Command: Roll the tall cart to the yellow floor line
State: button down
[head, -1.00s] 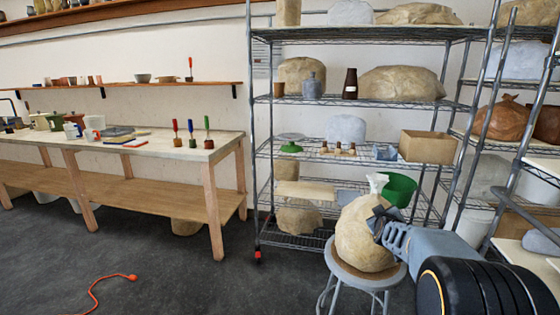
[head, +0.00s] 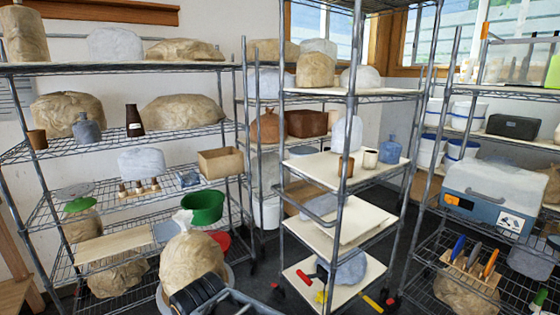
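The tall cart (head: 343,180) stands upright in the middle of the head view, with grey metal posts, pale shelf boards and a push handle (head: 318,210) on its left side. It carries wrapped lumps, small cups and a blue jug. My gripper (head: 197,293) is low in the view, in front of the wrapped lump on the stool and left of the cart, apart from the handle.
A wire rack (head: 120,135) with wrapped lumps stands left of the cart. A stool (head: 228,278) holding a wrapped lump (head: 190,258) is in front of it. Another rack (head: 440,200) with a grey-blue case (head: 495,195) stands close on the right. Little bare floor shows.

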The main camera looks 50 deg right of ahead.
aim_at(346, 270)
jog(key=z, duration=3)
jog(key=i, duration=1.4)
jog(key=u, duration=3.35)
jog(key=i, duration=0.5)
jog(key=z, duration=0.05)
